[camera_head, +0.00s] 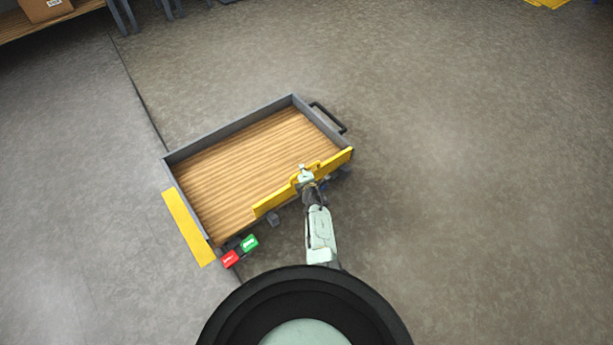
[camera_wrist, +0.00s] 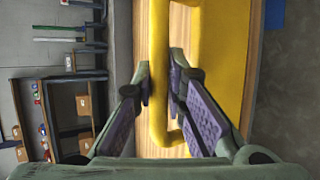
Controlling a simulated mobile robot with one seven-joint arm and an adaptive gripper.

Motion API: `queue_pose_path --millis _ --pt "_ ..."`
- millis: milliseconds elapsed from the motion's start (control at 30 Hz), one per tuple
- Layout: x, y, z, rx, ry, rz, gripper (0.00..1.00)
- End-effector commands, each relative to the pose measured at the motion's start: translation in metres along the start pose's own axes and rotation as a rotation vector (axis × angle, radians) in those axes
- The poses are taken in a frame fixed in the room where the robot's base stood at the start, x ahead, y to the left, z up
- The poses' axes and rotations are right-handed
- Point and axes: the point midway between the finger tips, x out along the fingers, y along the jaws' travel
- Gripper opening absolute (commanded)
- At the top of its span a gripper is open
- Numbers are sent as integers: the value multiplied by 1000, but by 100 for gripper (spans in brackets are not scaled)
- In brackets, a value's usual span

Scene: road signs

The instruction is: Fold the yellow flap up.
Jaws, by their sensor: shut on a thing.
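The yellow flap (camera_head: 335,161) stands up along the near right side of a wood-floored grey tray (camera_head: 228,130). I cannot tell if it is fully upright. Its looped handle (camera_wrist: 158,30) rises from its edge. My gripper (camera_head: 304,178) is at the flap's upper edge, near its middle. In the wrist view my gripper (camera_wrist: 161,88) has one finger on each side of the handle bar and is shut on it. The flap panel (camera_wrist: 225,70) fills the right of that view. A second yellow panel (camera_head: 188,228) lies low along the tray's left end.
A green block (camera_head: 249,243) and a red block (camera_head: 230,260) sit at the tray's near left corner. A black handle (camera_head: 328,117) sticks out from the tray's right end. A shelf with a cardboard box (camera_head: 46,9) stands far left. The floor to the right is clear.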

Motion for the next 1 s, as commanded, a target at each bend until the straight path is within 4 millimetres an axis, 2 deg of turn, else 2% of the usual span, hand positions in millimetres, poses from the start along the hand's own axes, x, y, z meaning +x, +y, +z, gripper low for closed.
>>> queue_pose_path --millis 633,667,1000 --pt "6 7 -3 0 2 5 0" --pt "6 7 -3 0 2 5 13" --pt "6 4 -3 1 1 2 33"
